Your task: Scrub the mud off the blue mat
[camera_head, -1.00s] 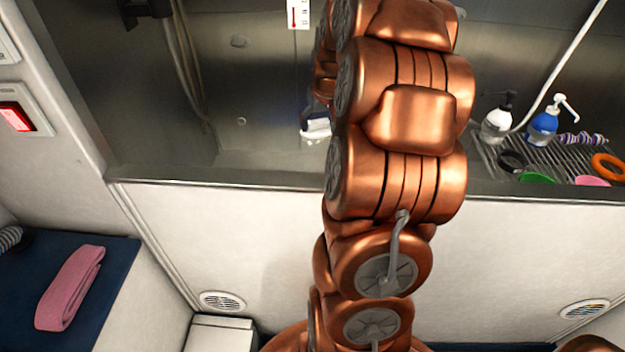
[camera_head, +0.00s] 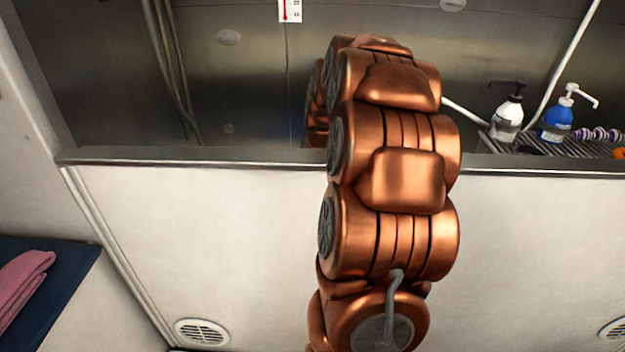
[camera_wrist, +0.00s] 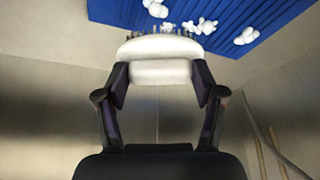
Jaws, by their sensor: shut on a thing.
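The blue mat (camera_wrist: 215,22) is ribbed and shows in part along the top of the wrist view. Several white, foam-like clumps (camera_wrist: 203,27) lie on it; I cannot make out mud on the part that shows. My gripper (camera_wrist: 160,80) is shut on a white scrub brush (camera_wrist: 160,48), with a finger on each side. The brush's bristles point towards the mat and overlap its near edge in the picture; I cannot tell whether they touch. In the head view my copper arm reaches over the tub rim, and gripper, brush and mat are hidden.
The steel tub rim (camera_head: 230,157) crosses below my arm. A hose (camera_head: 168,70) hangs at left. A pink towel (camera_head: 18,285) lies on a dark-blue surface at lower left.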

